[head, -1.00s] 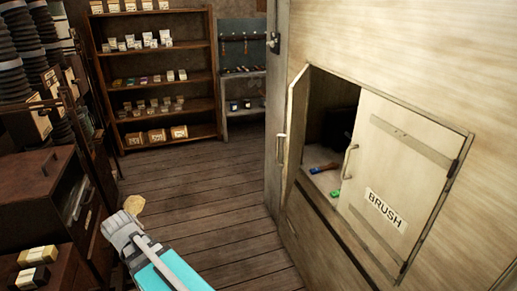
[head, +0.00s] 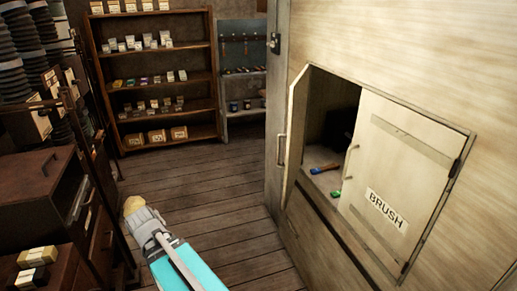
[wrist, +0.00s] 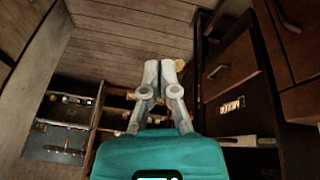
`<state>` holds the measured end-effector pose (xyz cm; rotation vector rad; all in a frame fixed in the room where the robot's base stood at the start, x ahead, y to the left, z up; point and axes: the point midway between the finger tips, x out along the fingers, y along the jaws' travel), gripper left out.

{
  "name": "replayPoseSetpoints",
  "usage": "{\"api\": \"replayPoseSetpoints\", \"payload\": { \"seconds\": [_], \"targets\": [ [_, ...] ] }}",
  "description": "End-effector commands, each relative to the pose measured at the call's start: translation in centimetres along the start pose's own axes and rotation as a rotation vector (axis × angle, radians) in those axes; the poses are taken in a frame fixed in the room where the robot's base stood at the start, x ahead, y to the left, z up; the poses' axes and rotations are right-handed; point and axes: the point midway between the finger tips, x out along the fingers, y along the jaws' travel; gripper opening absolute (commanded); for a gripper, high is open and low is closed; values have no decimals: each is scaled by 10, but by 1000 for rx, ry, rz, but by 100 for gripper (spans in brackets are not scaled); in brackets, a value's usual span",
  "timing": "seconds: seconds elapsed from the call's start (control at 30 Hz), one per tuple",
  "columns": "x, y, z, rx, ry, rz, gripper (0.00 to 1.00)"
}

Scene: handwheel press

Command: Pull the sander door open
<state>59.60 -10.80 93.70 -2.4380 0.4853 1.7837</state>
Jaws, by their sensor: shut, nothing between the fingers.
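A wooden cabinet (head: 390,60) fills the right of the head view. Its left door leaf (head: 296,135) stands swung outward, seen nearly edge-on, with a handle (head: 281,150) on its outer side. No sander label shows; its face is turned away. The right door (head: 400,170), marked BRUSH, is shut over its half, with its own handle (head: 348,161). Between them the dark compartment (head: 322,150) is open. My gripper (head: 143,219) is shut and empty, low over the floor, well left of the cabinet and touching no door. In the wrist view its fingers (wrist: 162,72) are together.
A blue-handled brush (head: 325,168) and a green item (head: 336,193) lie inside the compartment. Dark drawers (head: 50,175) stand at the left, shelves (head: 160,60) at the back. Plank floor between is free.

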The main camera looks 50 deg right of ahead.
Motion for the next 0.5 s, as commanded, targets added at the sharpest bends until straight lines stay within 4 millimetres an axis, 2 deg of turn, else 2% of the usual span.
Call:
{"api": "replayPoseSetpoints", "payload": {
  "seconds": [0.1, 0.27, 0.5],
  "targets": [
    [6, 39, -29, 94, 118, 59, 0],
    [6, 97, -67, 211, 299, 136, 0],
    [-6, 184, -111, 336, 566, 228, 0]
  ]
}}
